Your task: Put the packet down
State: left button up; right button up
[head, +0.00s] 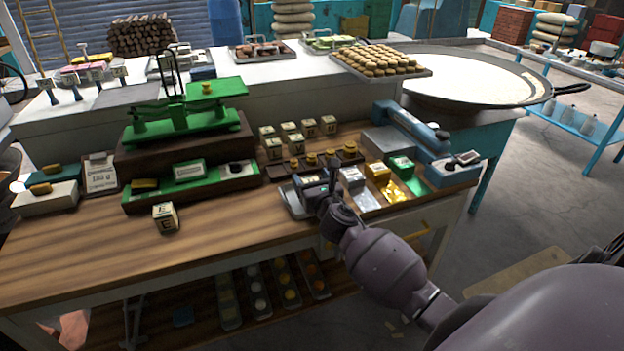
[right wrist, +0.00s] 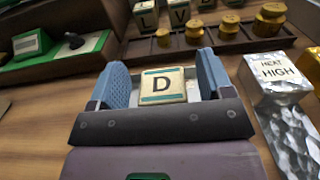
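A cream packet marked D with teal bands (right wrist: 162,86) lies between the two blue finger pads of my right gripper (right wrist: 164,88) in the right wrist view. Narrow gaps show between the packet and the pads, so the gripper looks open around it. The packet appears to rest on a pale metal tray, whose edge shows in the head view (head: 292,202). In the head view my right gripper (head: 322,196) is low over this tray at the bench's front, and it largely hides the packet. My left gripper is not in view.
A silver block labelled HEAT HIGH (right wrist: 275,70) stands close right of the gripper. A row of brass weights (head: 322,159) and several lettered packets (head: 300,138) are behind. A packet marked E (head: 165,217) stands left on otherwise bare wood (head: 130,250). A green scale (head: 185,122) is behind it.

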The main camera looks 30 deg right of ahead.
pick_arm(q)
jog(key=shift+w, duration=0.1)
pick_arm(e)
jog(key=shift+s+f, duration=0.2)
jog(key=shift+f, duration=0.45)
jog(key=shift+w+r+p, duration=0.1)
jog(key=shift+r+p, duration=0.3)
jog(key=shift+r, duration=0.15)
jog(key=v, duration=1.1)
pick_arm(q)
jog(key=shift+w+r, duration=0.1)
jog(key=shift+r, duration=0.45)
pick_arm(e)
jog(key=s+a+f+m+g+y, duration=0.2)
jog(key=s+f+m, duration=0.6)
jog(key=m, duration=0.8)
jog(key=s+a+f+m+g+y, duration=0.1)
jog(key=s+a+f+m+g, duration=0.2)
jog(key=m, duration=1.3)
jog(key=s+a+f, duration=0.3)
jog(key=s+f, duration=0.2)
jog(key=s, duration=0.2)
jog(key=shift+s+f+m+g+y, duration=0.2)
jog(key=shift+f+m+g+y, duration=0.1)
jog(key=shift+f+g+y, duration=0.1)
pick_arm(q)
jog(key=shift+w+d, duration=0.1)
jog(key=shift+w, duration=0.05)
